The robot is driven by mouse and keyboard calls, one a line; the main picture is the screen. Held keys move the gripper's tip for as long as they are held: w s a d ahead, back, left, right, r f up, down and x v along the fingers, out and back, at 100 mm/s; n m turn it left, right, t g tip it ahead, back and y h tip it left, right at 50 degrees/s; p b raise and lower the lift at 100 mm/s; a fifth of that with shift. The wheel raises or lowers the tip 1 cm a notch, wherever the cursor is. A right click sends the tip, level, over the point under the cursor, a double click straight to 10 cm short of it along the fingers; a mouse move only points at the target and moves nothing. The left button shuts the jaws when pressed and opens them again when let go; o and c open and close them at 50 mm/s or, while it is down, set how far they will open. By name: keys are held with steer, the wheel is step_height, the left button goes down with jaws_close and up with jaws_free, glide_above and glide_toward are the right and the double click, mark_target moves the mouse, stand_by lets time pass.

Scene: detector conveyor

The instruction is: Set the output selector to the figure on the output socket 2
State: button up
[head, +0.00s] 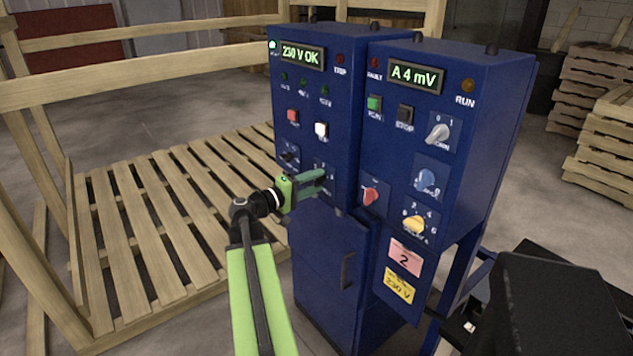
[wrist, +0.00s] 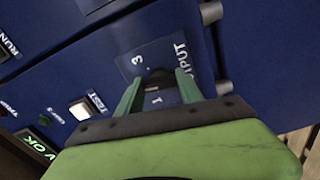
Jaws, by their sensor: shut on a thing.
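The output selector, a dark knob (wrist: 157,77), sits on a blue plate marked OUTPUT (wrist: 181,57) in the wrist view. The figures 3 and 1 show on its plate; its pointer is hard to make out. My gripper (wrist: 157,84) has its two green fingers on either side of the knob and is shut on it. In the head view my gripper (head: 318,183) is at the lower front of the left blue cabinet (head: 333,110) and covers most of the selector. A pink label reading 2 (head: 405,258) is on the right cabinet; I cannot identify output socket 2.
The left display reads 230 V OK (head: 302,56) and the right one A 4 mV (head: 416,76). A red knob (head: 371,196) and yellow knob (head: 415,224) are to the right. A yellow label (head: 399,286) reads 230 V. A wooden pallet (head: 165,210) lies left.

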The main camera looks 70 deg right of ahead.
steer(key=shift+a+n, duration=0.1)
steer(key=shift+n, duration=0.5)
steer(key=shift+f, duration=0.1)
steer(key=o, duration=1.4)
steer(key=shift+w, duration=0.1)
steer(key=v, duration=1.7)
steer(key=shift+a, duration=0.25)
